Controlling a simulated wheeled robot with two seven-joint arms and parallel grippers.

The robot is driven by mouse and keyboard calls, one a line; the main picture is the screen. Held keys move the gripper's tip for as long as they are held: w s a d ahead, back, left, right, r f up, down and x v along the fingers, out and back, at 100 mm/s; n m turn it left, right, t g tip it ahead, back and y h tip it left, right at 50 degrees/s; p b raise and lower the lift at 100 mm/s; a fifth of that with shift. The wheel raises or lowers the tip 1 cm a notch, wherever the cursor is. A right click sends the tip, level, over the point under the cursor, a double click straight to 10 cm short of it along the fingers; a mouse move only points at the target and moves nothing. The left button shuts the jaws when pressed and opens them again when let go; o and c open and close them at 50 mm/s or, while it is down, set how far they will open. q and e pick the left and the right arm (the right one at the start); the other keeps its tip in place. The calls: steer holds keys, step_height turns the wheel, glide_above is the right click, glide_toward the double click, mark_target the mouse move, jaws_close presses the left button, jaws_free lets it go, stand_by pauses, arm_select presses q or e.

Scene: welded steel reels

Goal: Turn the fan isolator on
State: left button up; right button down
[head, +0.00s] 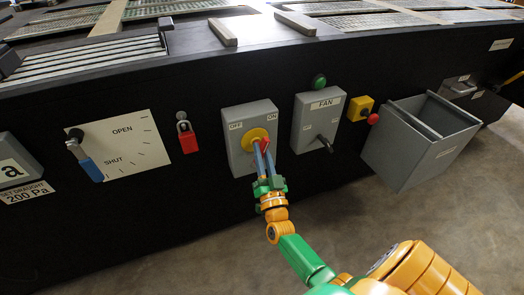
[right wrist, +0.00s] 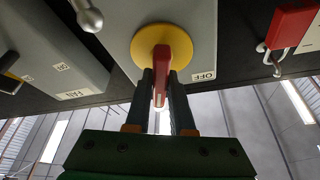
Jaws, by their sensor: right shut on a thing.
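The isolator is a grey box (head: 237,157) on the black panel, marked OFF at its upper left and ON at its upper right. It carries a yellow disc (head: 247,136) with a red handle (head: 265,145). My right gripper (head: 262,152) is shut on the red handle, reaching up from below. In the right wrist view, the two fingers (right wrist: 161,82) flank the red handle (right wrist: 161,52) in front of the yellow disc (right wrist: 143,42). The OFF label shows right of the disc there. The fingers partly hide the handle. My left gripper is not in view.
Right of the isolator is a box marked FAN (head: 311,122) with a dark lever (head: 325,143). A red padlock (head: 188,140) hangs to the left, beside an OPEN/SHUT plate (head: 137,158). An open grey bin (head: 390,155) juts out at right. The floor below is clear.

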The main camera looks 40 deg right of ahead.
steer(key=shift+m+g+h, duration=0.4)
steer(key=shift+m+h, duration=0.1)
steer(key=shift+m, duration=0.6)
steer(key=shift+m+g+p, duration=0.4)
steer(key=shift+m+p, duration=0.1)
steer(key=shift+m, duration=0.7)
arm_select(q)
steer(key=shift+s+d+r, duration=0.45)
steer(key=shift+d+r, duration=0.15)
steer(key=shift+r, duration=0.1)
arm_select(e)
steer(key=shift+m+h, duration=0.5)
steer(key=shift+m, duration=0.1)
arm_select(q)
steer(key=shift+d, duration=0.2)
arm_select(e)
steer(key=shift+g, duration=0.3)
steer(key=c, duration=0.8)
jaws_free()
steer(key=shift+c, duration=0.2)
steer(key=shift+o, duration=0.2)
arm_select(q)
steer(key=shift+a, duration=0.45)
